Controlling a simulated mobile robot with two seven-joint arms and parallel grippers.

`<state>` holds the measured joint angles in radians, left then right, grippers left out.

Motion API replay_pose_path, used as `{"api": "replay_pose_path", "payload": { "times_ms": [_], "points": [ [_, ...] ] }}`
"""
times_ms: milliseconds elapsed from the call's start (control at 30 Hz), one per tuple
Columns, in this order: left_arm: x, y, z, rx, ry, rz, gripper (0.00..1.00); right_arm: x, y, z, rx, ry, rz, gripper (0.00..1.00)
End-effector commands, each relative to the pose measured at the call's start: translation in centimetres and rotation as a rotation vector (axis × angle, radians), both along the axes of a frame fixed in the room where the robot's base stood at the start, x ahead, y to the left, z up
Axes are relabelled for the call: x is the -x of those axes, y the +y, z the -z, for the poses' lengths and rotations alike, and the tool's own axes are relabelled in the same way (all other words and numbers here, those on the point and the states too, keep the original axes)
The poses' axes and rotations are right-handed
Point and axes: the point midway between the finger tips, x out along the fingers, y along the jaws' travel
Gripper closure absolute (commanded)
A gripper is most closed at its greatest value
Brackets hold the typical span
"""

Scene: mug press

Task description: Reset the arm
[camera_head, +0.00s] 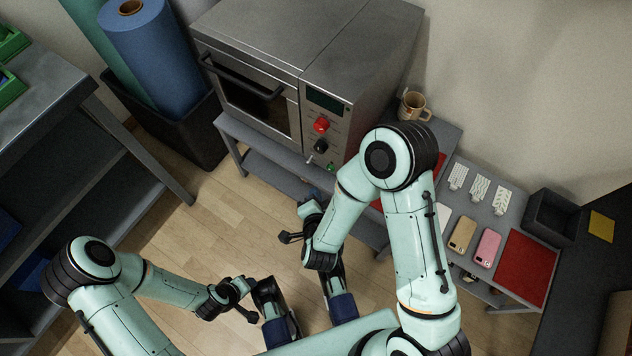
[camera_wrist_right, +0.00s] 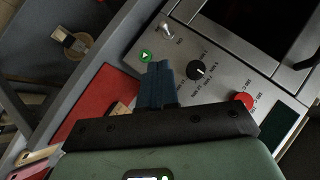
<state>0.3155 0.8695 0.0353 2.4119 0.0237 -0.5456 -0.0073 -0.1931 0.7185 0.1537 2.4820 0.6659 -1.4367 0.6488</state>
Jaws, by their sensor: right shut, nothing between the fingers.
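My right gripper (camera_head: 309,208) hangs in front of the steel press-like machine (camera_head: 270,38), empty. In the right wrist view its blue fingers (camera_wrist_right: 160,84) are together, with the control panel (camera_wrist_right: 205,60) behind them. My right forearm is bent down from a raised elbow. My left gripper (camera_head: 242,285) hangs low over the floor at the lower left, apart from everything; its fingers are too small to read. A tan mug (camera_head: 413,105) stands on the grey table, right of the machine.
The panel has a red knob (camera_head: 321,124), a black knob (camera_head: 320,146) and a green button (camera_wrist_right: 145,56). Phone cases (camera_head: 487,248) and a red mat (camera_head: 525,266) lie on the right table. A shelf unit (camera_head: 60,170) stands left. Open wooden floor lies between.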

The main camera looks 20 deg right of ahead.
Motion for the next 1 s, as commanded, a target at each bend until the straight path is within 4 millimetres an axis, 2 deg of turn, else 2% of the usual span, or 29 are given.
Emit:
{"api": "replay_pose_path", "payload": {
  "times_ms": [167,767,867,1000],
  "points": [
    [0.1,-0.1,-0.1,0.002,0.004,0.001,0.54,0.7,0.2,-0.2,0.001,0.000,0.001,1.00],
    [0.1,0.0,-0.1,0.001,0.004,0.001,0.54,0.7,0.1,0.3,0.004,0.015,-0.007,1.00],
    [0.1,0.0,-0.1,0.001,0.004,0.001,0.54,1.1,-0.5,2.6,0.019,0.103,-0.063,1.00],
    [0.1,0.0,-0.1,0.001,0.004,0.001,0.54,3.4,-1.8,8.8,0.048,0.342,-0.257,1.00]
  ]
}}
